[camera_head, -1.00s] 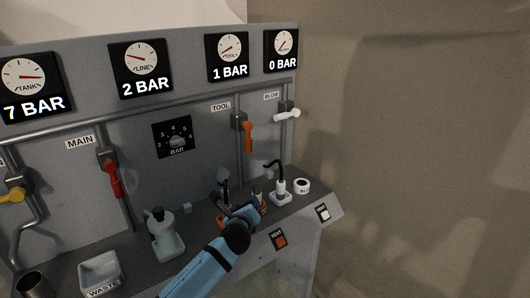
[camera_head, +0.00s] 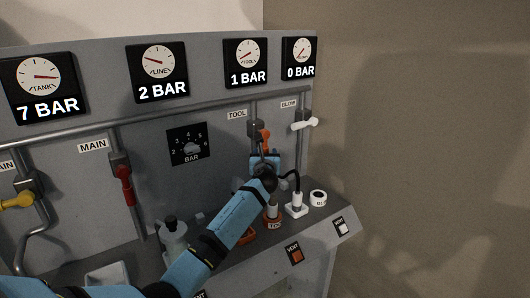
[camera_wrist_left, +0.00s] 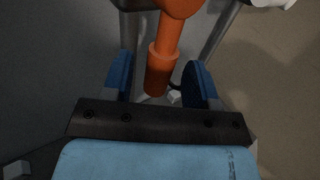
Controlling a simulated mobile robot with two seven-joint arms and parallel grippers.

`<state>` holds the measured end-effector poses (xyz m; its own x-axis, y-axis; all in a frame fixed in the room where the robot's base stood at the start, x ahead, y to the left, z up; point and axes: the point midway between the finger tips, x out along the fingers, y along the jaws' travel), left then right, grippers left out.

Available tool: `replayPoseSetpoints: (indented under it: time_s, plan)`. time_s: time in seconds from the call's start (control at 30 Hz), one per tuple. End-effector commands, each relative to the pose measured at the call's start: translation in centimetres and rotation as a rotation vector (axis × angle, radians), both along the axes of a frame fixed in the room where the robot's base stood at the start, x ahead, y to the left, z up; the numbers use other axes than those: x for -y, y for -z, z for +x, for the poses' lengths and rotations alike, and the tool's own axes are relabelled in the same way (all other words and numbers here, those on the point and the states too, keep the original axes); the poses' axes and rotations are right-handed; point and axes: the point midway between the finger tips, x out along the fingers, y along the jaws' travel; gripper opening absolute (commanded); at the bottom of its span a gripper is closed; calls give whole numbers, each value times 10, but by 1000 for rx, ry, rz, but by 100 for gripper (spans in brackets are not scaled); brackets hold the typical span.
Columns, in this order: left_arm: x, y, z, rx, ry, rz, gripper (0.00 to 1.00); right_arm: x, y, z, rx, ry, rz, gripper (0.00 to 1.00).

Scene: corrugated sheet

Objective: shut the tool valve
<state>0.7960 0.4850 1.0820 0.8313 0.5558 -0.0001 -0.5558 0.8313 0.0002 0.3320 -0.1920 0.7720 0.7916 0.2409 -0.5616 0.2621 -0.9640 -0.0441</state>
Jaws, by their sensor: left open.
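The tool valve's orange handle (camera_head: 265,138) hangs downward from its body on the pipe under the TOOL label (camera_head: 237,115). Its lower part is hidden behind my left gripper (camera_head: 265,160) in the head view. In the left wrist view the orange handle (camera_wrist_left: 165,60) runs down between the two blue fingers of my left gripper (camera_wrist_left: 158,85). The fingers are open, with a visible gap on each side of the handle. The TOOL gauge (camera_head: 246,63) reads 1 BAR. My right gripper is not in view.
The white blow valve handle (camera_head: 304,124) is close on the right, turned sideways. The red main valve handle (camera_head: 124,185) hangs down further left. Below my gripper, the shelf holds a white-based stand with a black hose (camera_head: 297,203) and a white roll (camera_head: 318,198).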

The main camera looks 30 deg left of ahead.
Motion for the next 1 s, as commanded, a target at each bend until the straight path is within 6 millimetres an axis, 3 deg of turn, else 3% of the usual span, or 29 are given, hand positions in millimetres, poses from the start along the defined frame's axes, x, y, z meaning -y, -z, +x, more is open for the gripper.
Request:
replayPoseSetpoints:
  time_s: [0.23,0.6,0.83,1.0]
  plan:
    - [-17,0,25,0,0,0,54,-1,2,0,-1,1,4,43]
    - [-20,0,29,1,0,-1,54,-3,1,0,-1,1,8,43]
    - [-20,0,29,0,0,0,1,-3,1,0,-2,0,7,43]
    - [-20,0,29,-2,0,0,0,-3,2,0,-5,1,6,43]
